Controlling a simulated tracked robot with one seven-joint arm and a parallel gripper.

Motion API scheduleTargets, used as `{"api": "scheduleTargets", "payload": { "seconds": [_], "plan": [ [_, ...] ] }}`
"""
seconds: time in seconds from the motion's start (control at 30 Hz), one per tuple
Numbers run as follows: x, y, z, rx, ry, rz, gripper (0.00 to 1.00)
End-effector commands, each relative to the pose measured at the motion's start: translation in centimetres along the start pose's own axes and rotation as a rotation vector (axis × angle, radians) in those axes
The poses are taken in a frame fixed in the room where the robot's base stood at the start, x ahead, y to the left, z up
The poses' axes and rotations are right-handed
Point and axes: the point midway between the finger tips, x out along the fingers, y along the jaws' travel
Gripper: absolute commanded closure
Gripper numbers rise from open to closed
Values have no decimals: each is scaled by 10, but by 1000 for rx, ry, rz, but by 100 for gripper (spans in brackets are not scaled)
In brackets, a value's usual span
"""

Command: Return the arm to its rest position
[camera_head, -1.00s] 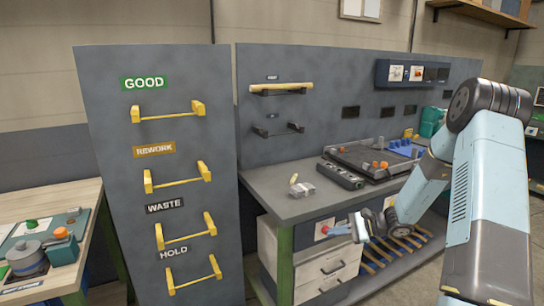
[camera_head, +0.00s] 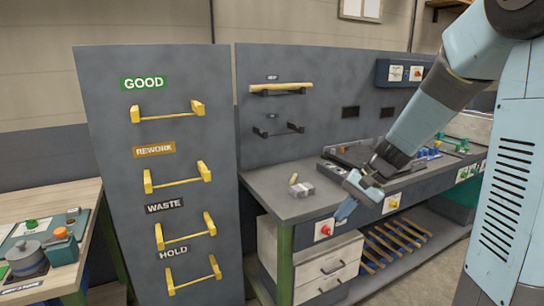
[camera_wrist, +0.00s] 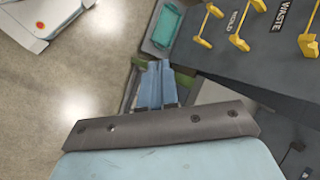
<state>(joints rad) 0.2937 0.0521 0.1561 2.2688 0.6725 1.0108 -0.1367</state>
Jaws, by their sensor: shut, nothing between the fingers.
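My gripper (camera_head: 345,209) is in front of the grey workbench (camera_head: 290,205), near its front edge, pointing down and to the left. Its blue fingers are together with nothing between them. In the wrist view the closed fingers (camera_wrist: 155,85) show beyond a dark bracket, above the floor. My arm comes in from the upper right and hides part of the bench's right half.
A grey board (camera_head: 165,225) with yellow holders labelled GOOD, REWORK, WASTE and HOLD stands left of the bench. A turned wood piece (camera_head: 281,87) rests on the upper back-panel bracket. Open floor (camera_wrist: 60,95) shows in the wrist view.

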Motion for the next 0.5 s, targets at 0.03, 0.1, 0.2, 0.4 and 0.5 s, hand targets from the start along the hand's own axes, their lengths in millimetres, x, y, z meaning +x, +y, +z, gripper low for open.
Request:
{"api": "scheduleTargets", "payload": {
  "seconds": [0.03,0.1,0.2,0.4,0.5],
  "plan": [
    [-8,-1,11,-31,24,26,100],
    [-17,-1,23,-69,55,62,100],
    [-30,1,41,-122,97,111,100],
    [-55,7,76,-224,192,204,100],
    [-67,11,92,-275,242,246,100]
  ]
}}
